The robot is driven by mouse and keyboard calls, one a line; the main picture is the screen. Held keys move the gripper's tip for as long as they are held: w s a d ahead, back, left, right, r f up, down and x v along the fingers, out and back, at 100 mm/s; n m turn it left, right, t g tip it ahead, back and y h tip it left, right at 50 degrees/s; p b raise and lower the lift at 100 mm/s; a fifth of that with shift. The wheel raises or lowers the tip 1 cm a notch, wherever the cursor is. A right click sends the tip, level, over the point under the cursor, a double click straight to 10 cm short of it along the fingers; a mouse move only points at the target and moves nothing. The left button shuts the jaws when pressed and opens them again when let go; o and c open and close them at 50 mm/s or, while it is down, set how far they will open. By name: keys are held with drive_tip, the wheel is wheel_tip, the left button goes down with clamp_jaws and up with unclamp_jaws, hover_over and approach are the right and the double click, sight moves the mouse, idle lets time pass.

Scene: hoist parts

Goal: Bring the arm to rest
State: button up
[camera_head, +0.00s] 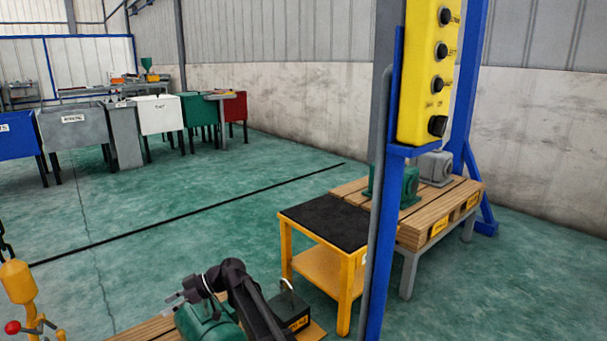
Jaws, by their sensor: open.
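My black arm (249,297) rises from the bottom edge and bends over to the left. My gripper (175,300) is at its end, small in the picture, with its grey fingers pointing left and apart. It is open and I see nothing between the fingers. A green rounded machine part (207,325) shows just below and behind the gripper. I cannot tell whether the two touch. The lower part of my arm is cut off by the bottom edge.
A dark block with a metal loop (290,309) stands right of my arm. A yellow cart (325,222) with a black top and a pallet table (440,222) stand beyond. A blue post carries a yellow button box (424,75). Green floor (150,235) lies clear at left.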

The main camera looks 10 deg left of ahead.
drive_tip(key=w+d+f+m+t+h+p, duration=0.15)
drive_tip(key=d+m, duration=0.25)
drive_tip(key=d, duration=0.8)
drive_tip(key=w+d+m+t+h+p, duration=0.2)
drive_tip(key=w+d+m+t, duration=0.15)
drive_tip(key=d, duration=0.85)
drive_tip(key=w+d+f+m+t+h+p, duration=0.15)
drive_tip(key=d+m, duration=0.25)
drive_tip(key=d, duration=0.8)
drive_tip(key=s+d+r+m+h+p, duration=0.1)
drive_tip(key=s+d+m+h+p, duration=0.15)
drive_tip(key=d, duration=0.75)
drive_tip(key=s+d+m+t+h+p, duration=0.15)
drive_tip(key=d+m, duration=0.25)
drive_tip(key=d, duration=0.5)
drive_tip(key=s+d+r+m+h+p, duration=0.1)
drive_tip(key=s+d+m+h+p, duration=0.2)
drive_tip(key=d, duration=0.7)
wheel_tip(320, 180, up, 38)
drive_tip(key=m+p, duration=0.1)
drive_tip(key=p, duration=3.5)
drive_tip(key=shift+w+d, duration=0.2)
drive_tip(key=shift+d, duration=0.05)
